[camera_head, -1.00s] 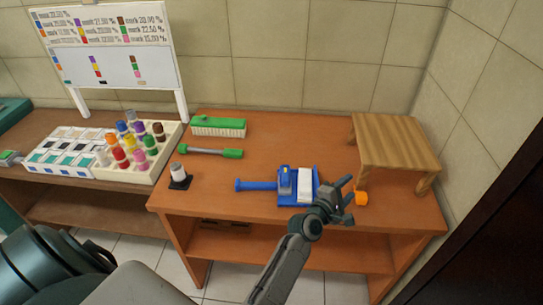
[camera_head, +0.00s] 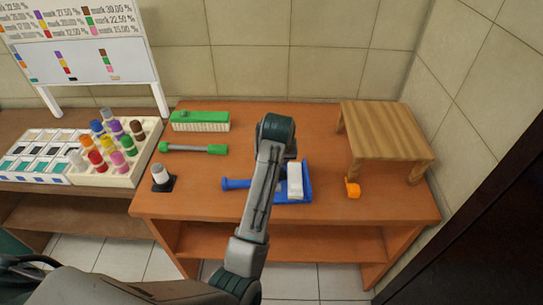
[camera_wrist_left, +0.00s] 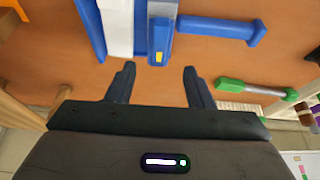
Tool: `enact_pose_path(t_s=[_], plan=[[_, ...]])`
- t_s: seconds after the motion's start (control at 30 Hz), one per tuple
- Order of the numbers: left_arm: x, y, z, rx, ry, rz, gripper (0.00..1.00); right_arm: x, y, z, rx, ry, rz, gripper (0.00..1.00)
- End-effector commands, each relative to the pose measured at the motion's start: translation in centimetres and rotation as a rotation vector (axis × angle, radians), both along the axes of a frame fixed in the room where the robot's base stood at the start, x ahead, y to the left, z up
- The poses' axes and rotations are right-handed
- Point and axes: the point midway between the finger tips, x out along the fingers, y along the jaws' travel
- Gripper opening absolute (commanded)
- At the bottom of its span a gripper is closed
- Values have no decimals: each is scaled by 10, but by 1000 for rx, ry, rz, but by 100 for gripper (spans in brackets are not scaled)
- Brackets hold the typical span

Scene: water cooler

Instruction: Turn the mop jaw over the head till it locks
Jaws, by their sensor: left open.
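The blue mop lies on the brown table, its handle (camera_head: 237,184) pointing left and its blue head plate (camera_head: 308,184) with a white pad (camera_head: 295,182) to the right. In the left wrist view I see the handle (camera_wrist_left: 220,29), the white pad (camera_wrist_left: 118,25) and a blue jaw block (camera_wrist_left: 160,42) with a yellow mark. My left gripper (camera_wrist_left: 159,84) is open and empty, its fingers apart on either side of the line of the jaw block, short of it. In the head view my arm hides the gripper and most of the jaw. My right gripper is not in view.
A wooden stool (camera_head: 385,133) and a small orange object (camera_head: 352,188) stand right of the mop. A green brush (camera_head: 200,121), a green-ended tool (camera_head: 193,149) and a white cylinder on a black base (camera_head: 160,174) lie left. A bottle rack (camera_head: 144,166) stands farther left.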

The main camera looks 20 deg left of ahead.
Motion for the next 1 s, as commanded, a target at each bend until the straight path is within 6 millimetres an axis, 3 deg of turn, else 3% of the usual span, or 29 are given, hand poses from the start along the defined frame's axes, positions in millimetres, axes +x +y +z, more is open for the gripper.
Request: enact_pose_path(t_s=[0.5,0.7,0.97,1.0], plan=[[30,11,-78,-2,1,1,47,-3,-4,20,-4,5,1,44],[34,13,-90,-2,-1,1,47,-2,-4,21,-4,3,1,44],[34,13,-91,-3,-2,1,47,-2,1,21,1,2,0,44],[34,13,-91,-3,-2,1,41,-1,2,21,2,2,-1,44]])
